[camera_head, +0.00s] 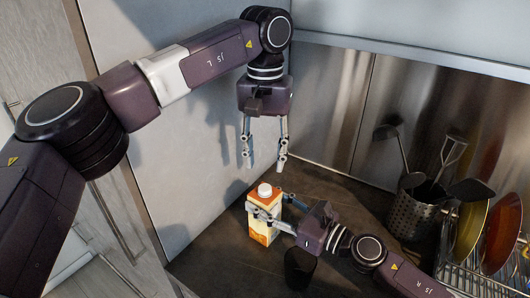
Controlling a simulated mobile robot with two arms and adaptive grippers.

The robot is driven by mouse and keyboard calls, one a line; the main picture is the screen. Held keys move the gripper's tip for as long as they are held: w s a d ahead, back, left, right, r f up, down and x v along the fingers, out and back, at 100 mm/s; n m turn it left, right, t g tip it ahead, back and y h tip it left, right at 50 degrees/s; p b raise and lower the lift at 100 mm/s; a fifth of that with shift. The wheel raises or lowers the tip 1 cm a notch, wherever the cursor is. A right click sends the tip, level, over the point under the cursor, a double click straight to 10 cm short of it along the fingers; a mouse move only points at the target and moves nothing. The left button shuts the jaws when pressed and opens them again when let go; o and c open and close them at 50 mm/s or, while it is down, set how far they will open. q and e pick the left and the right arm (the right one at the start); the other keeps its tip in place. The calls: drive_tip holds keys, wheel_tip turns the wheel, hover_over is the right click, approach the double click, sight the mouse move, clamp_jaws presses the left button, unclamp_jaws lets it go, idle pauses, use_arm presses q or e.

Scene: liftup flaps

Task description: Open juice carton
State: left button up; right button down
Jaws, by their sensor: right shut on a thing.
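The juice carton (258,231) stands upright on the dark counter, with orange and cream sides and a white cap (265,190) on top. My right gripper (262,208) comes in from the right and is shut around the upper part of the carton. My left gripper (263,163) hangs above the carton, pointing down. Its fingers are apart and empty, and the tips are a little above the cap. The carton's right side is partly hidden by my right gripper.
A dark cup (299,268) stands on the counter (222,262) right of the carton, under my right arm. A metal utensil holder (415,212) and a rack with a yellow plate (470,232) and a red plate (503,234) stand at the right. Walls close in behind and left.

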sight(265, 187)
use_arm(q)
wheel_tip(265, 187, down, 7)
idle(0.4)
